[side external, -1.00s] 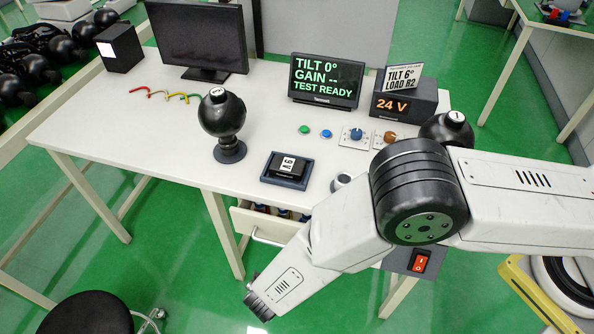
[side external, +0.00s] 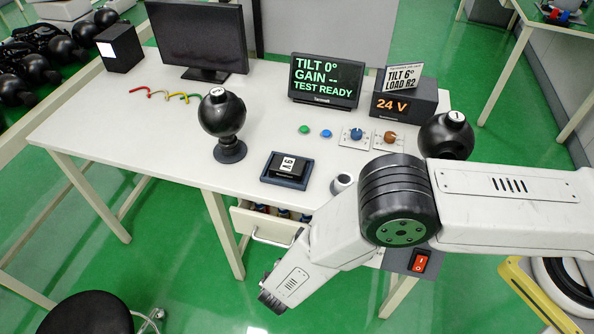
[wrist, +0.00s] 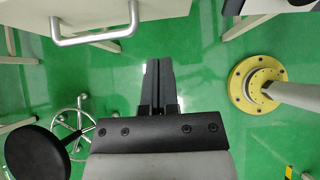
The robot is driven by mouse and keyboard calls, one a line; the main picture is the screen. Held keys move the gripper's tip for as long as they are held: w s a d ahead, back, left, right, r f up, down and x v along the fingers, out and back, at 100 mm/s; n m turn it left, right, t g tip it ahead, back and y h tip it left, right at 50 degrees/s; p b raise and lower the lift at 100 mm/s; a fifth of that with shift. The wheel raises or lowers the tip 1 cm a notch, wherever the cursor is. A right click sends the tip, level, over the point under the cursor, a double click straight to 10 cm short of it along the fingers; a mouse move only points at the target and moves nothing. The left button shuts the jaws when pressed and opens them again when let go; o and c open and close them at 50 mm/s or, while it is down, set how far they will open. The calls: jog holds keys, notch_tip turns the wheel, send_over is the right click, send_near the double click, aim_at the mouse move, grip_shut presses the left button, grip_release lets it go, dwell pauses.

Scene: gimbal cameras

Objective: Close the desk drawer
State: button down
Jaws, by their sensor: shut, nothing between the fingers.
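The desk drawer (side external: 262,224) is pulled out under the front edge of the white desk, with several small items visible inside it. In the wrist view its front panel and silver bar handle (wrist: 95,38) show at the upper left. My gripper (side external: 270,300) is low in front of the drawer, pointing down and to the left, apart from the drawer. In the wrist view my gripper (wrist: 158,66) has its two dark fingers together with green floor beyond them, to the right of the handle. My forearm hides the drawer's right part in the side view.
A black stool (side external: 82,312) stands at the lower left. A yellow round base (wrist: 258,90) with a post stands at the right of the wrist view. On the desk are a black ball camera (side external: 222,112), a tray (side external: 270,181), and screens. Open floor lies before the drawer.

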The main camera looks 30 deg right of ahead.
jog(key=w+d+f, duration=0.2)
jog(key=w+d, duration=0.2)
jog(key=shift+w+d+f, duration=0.35)
jog(key=shift+w+d, duration=0.05)
jog(key=shift+w+d, duration=1.8)
jog(key=shift+d, duration=0.05)
